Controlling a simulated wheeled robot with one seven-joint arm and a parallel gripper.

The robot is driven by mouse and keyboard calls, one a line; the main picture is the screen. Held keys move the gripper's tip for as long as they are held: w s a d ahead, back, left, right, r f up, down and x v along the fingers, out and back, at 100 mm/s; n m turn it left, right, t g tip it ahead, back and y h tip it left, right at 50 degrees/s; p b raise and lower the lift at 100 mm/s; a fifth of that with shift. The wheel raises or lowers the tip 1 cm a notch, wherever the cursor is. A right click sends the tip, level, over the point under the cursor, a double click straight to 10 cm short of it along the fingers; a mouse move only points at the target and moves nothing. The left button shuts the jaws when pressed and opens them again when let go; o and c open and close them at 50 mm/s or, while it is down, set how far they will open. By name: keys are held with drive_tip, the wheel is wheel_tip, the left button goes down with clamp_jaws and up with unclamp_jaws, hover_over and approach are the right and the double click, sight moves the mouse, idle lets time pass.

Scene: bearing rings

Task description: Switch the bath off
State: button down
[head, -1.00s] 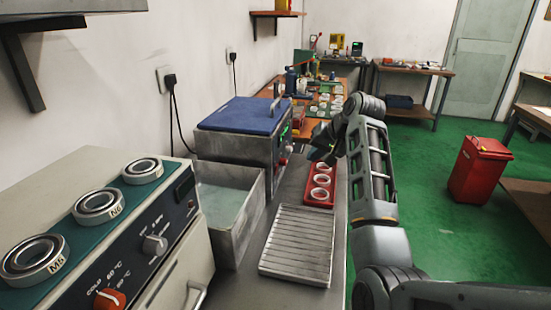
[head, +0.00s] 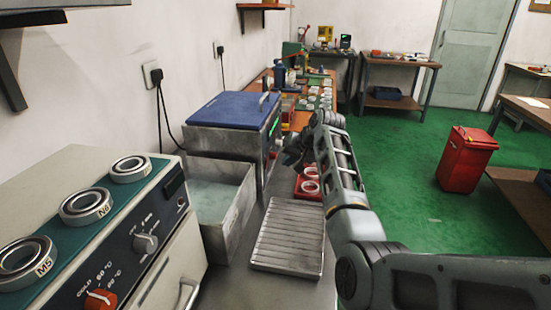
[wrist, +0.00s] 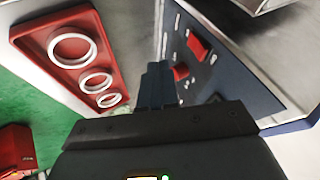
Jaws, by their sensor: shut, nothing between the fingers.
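The bath with the blue lid (head: 236,110) stands on the bench against the left wall. In the head view its front panel is mostly hidden by my arm. In the wrist view its dark panel (wrist: 222,75) fills the upper right, with a larger red control (wrist: 197,46) and a smaller red one (wrist: 181,71). My gripper (wrist: 158,68) is shut and empty. Its tips are close to the smaller red control; I cannot tell whether they touch. In the head view my gripper (head: 284,160) is at the bath's front, above the bench.
A red tray (head: 307,194) with white rings lies on the bench beside my gripper. A ribbed metal tray (head: 288,235) and an open water tank (head: 215,205) are nearer. A heater unit (head: 85,230) with labelled rings stands at the lower left.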

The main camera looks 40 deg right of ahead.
drive_tip(key=shift+w+a+p, duration=0.2)
drive_tip(key=shift+w+a, duration=0.45)
drive_tip(key=shift+w, duration=0.25)
drive_tip(key=shift+w+a+p, duration=0.2)
drive_tip(key=shift+w+a, duration=0.4)
drive_tip(key=shift+w, duration=0.3)
drive_tip(key=shift+w+f, duration=0.1)
